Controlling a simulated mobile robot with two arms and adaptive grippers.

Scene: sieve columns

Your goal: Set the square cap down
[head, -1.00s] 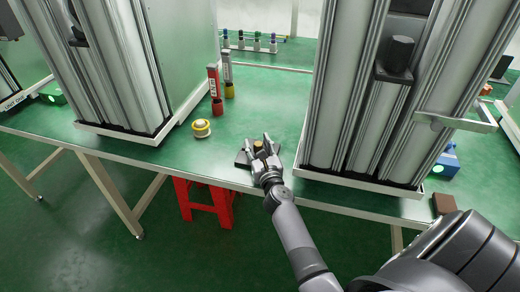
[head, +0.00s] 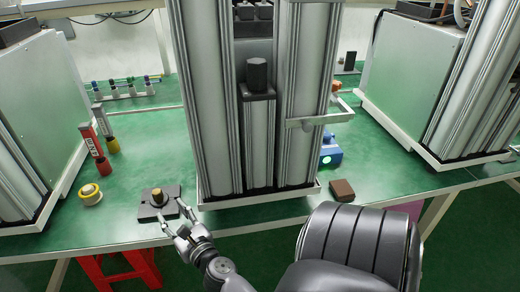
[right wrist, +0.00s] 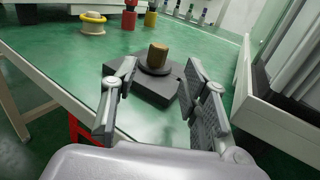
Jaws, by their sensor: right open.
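The square cap (head: 148,211), a dark square plate with a round collar and a brown knob, lies flat on the green table near its front edge, left of the middle column. It also shows in the right wrist view (right wrist: 150,90), ahead of the fingers. My right gripper (head: 176,214) is open and empty, just in front and to the right of the cap. In the right wrist view its two fingers (right wrist: 160,78) stand wide apart, with the knob beyond and between their tips. My left gripper is not in view.
A tall metal column (head: 212,130) stands close right of the cap. A yellow-and-white ring-shaped item (head: 90,195) and red and yellow tubes (head: 103,166) are to the left. A brown block (head: 341,190) lies near the front edge at right. Green table shows between.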

